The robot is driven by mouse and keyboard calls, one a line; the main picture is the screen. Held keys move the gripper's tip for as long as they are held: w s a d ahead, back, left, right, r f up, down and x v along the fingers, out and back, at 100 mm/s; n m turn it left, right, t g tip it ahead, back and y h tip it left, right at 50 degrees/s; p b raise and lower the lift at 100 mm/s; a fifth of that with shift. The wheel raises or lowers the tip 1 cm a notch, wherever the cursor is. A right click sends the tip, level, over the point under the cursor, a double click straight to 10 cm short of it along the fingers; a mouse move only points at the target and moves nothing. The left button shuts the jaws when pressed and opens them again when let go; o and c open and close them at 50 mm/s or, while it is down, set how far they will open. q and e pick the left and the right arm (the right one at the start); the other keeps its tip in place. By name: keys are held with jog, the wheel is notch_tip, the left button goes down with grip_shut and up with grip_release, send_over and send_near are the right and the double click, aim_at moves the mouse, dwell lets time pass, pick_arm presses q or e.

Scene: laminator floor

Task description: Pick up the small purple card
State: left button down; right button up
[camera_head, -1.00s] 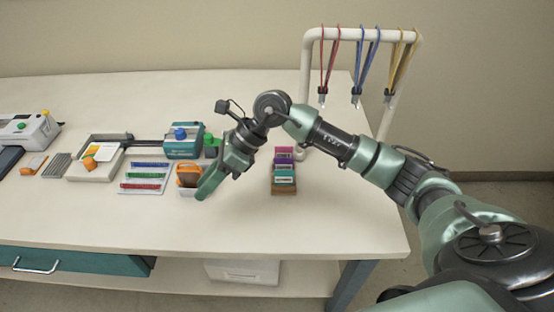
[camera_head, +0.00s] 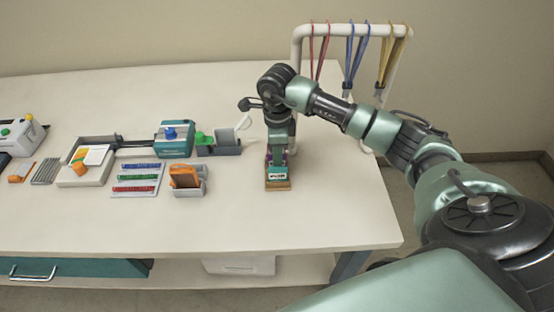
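A small brown card holder (camera_head: 278,186) stands on the bench, with a teal card with a white label (camera_head: 277,174) at its front. The purple card sits farther back in the holder and is almost wholly hidden behind my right gripper. My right gripper (camera_head: 279,150) points straight down over the back part of the holder. Its fingertips are down among the cards and hidden, so I cannot tell whether they are open or shut on a card. My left gripper is not in view.
Left of the holder are an orange item in a grey stand (camera_head: 188,180), a tray of coloured strips (camera_head: 137,180), and a teal machine (camera_head: 174,138). A white rack (camera_head: 294,52) with hanging lanyards stands behind. The bench front (camera_head: 200,225) is clear.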

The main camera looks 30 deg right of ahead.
jog(key=shift+f, duration=0.35)
grip_shut()
jog(key=shift+r, duration=0.1)
